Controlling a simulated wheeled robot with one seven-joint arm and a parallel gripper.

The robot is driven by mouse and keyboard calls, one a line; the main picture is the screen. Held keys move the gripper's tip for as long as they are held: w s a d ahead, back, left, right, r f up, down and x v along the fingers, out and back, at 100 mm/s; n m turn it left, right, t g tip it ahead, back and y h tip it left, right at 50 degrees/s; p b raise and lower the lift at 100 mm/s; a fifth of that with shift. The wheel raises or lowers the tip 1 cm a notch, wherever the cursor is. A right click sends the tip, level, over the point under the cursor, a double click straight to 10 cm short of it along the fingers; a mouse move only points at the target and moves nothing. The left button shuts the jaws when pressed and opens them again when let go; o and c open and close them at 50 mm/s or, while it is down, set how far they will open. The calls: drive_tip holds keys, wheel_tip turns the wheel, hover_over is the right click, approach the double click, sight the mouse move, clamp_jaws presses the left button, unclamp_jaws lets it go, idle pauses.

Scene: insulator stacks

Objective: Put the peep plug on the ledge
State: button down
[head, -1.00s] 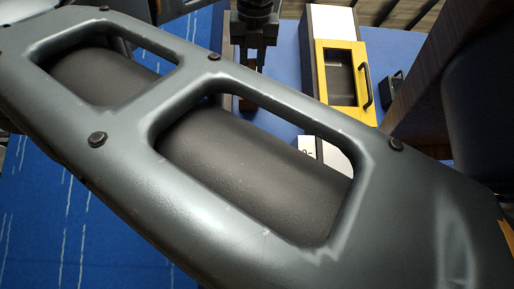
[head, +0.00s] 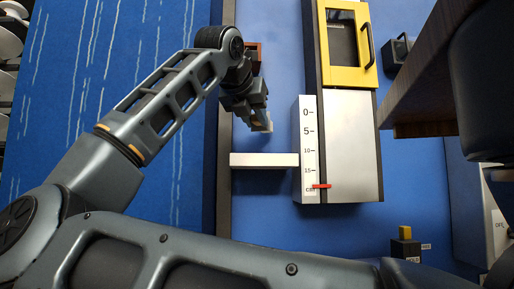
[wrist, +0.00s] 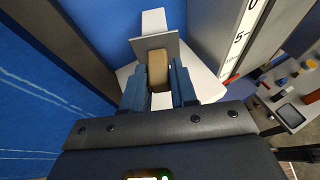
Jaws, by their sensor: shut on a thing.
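My gripper (head: 262,124) is shut on the peep plug (wrist: 158,70), a tan block between its blue fingers in the wrist view. A grey plate stands at the plug's far end, and a white piece shows beyond it; I cannot tell if that is joined to the plug. In the head view the plug is mostly hidden by the gripper. The white ledge (head: 264,160) sticks out below the gripper, left of the scale. In the wrist view a white surface, likely the ledge (wrist: 207,85), lies behind the fingers. A gap shows between gripper and ledge in the head view.
A tall box with a yellow-framed door (head: 345,45) and a numbered scale (head: 308,140) with a red marker stands right of the ledge. A dark post (head: 224,185) borders it on the left. A wooden board (head: 425,90) juts in at right.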

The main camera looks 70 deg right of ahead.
drive_tip(key=shift+f, duration=3.05)
drive_tip(key=shift+f, duration=0.1)
drive_tip(key=c, duration=0.9)
unclamp_jaws()
drive_tip(key=shift+r+p, duration=0.25)
drive_tip(key=shift+p, duration=0.05)
drive_tip(key=b+v, duration=0.1)
drive_tip(key=v, duration=1.1)
drive_tip(key=shift+f+b, duration=0.1)
drive_tip(key=shift+b, duration=0.25)
